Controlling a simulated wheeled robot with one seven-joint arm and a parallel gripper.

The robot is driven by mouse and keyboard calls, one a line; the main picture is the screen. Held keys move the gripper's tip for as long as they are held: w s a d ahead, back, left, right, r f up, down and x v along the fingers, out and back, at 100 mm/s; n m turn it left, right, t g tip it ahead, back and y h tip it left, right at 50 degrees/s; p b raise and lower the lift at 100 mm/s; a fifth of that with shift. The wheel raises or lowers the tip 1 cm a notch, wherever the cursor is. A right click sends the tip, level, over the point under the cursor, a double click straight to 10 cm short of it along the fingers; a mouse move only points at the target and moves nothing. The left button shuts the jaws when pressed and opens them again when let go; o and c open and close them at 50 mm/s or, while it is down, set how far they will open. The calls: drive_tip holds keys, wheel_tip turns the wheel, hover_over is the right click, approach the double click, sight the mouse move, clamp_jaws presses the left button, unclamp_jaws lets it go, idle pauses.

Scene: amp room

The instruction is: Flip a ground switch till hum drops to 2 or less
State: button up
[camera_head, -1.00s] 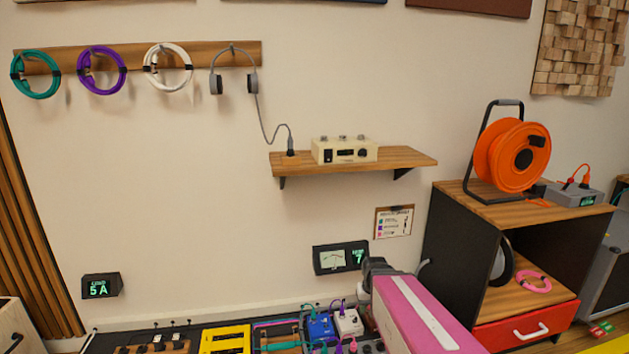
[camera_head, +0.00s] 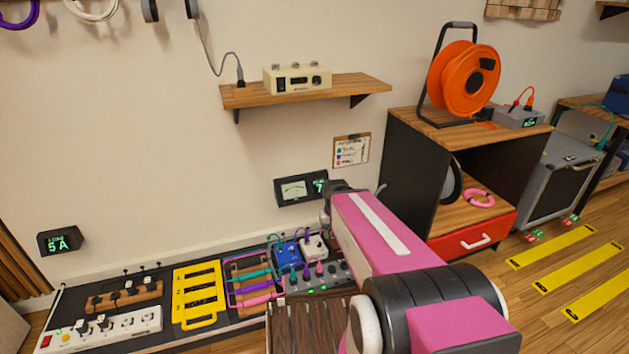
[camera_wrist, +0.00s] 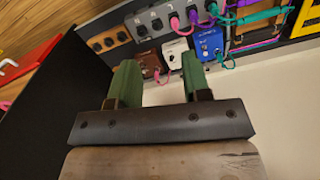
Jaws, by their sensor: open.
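The hum meter (camera_head: 294,190) on the wall has a needle dial and a green readout that shows 7. Small toggle switches stand on a wooden block (camera_head: 125,297) at the left of the pedalboard. A wooden strip with several dark knobs or switches (camera_wrist: 110,40) shows in the wrist view. I cannot tell which of these is a ground switch. My gripper (camera_wrist: 160,80) has two green fingers, apart and empty. In the wrist view, a brown pedal (camera_wrist: 149,66), a white pedal (camera_wrist: 178,54) and a blue pedal (camera_wrist: 208,44) lie beyond the fingertips. In the head view my pink arm hides the gripper.
A white power strip (camera_head: 110,328) and a yellow rack (camera_head: 198,296) stand on the board at left. A shelf (camera_head: 355,88) with a cream box juts from the wall above. A cabinet (camera_head: 415,155) with a red drawer (camera_head: 470,237) stands right of my arm.

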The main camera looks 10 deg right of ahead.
idle(0.5)
drive_tip(key=shift+w+f, duration=0.1)
drive_tip(key=shift+w, duration=0.05)
drive_tip(key=c, duration=0.6)
drive_tip(key=w+f+m, duration=0.1)
drive_tip(key=w+f, duration=0.2)
drive_tip(key=w+d+f+m+t+y, duration=0.1)
drive_tip(key=w+f, duration=0.3)
drive_tip(key=w+d+f+y, duration=0.1)
drive_tip(key=w+f, duration=0.3)
drive_tip(key=shift+w+d+f+m, duration=0.1)
drive_tip(key=shift+d+f+m, duration=0.15)
drive_tip(key=shift+m, duration=0.15)
clamp_jaws()
drive_tip(key=w+d+f+m+t, duration=0.1)
drive_tip(key=w+d+f+m, duration=0.1)
drive_tip(key=w+f, duration=0.2)
drive_tip(key=w+d+f+m+t+y, duration=0.1)
drive_tip(key=w+d+f+m, duration=0.1)
drive_tip(key=f, duration=0.7)
drive_tip(key=w+d, duration=0.1)
drive_tip(key=w, duration=0.1)
drive_tip(key=shift+w+d+f+t, duration=0.15)
drive_tip(key=shift+w+d+t, duration=0.15)
drive_tip(key=shift+t, duration=0.1)
